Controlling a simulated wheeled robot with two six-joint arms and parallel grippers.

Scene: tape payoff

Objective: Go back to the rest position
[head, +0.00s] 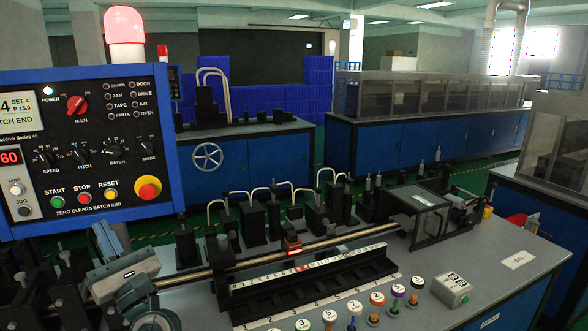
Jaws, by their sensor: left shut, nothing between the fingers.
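My left gripper (112,254) is low at the left of the head view, below the control panel. It is shut and holds nothing. My grey wrist parts show just under it at the bottom edge. It appears in front of the left end of the bench's long metal rod; whether it touches anything there I cannot tell. My right gripper is out of view.
The control panel (88,140) with a red stop button (148,188) stands close at the left. A small grey box (451,288) sits at right.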

